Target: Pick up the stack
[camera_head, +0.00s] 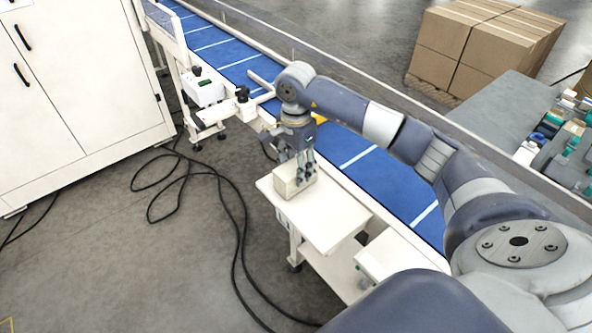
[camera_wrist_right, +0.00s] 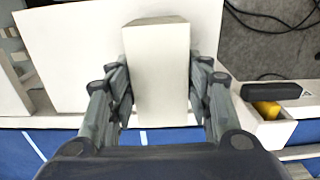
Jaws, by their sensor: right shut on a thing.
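The stack (camera_head: 287,184) is a pale cream block at the left corner of a small white table (camera_head: 322,219). It also shows in the right wrist view (camera_wrist_right: 158,75) as a long pale block between the fingers. My right gripper (camera_head: 299,175) comes down over the stack from above and is shut on it, with fingers on both sides. In the right wrist view the right gripper (camera_wrist_right: 160,95) has its fingers against the block's two sides. Whether the stack touches the table or is slightly above it, I cannot tell. My left gripper is not in view.
A blue conveyor belt (camera_head: 372,180) with white stripes runs behind the table, under my right arm. A white cabinet (camera_head: 75,85) stands at the left. Black cables (camera_head: 235,200) lie on the floor. Cardboard boxes (camera_head: 480,45) stand at the back right.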

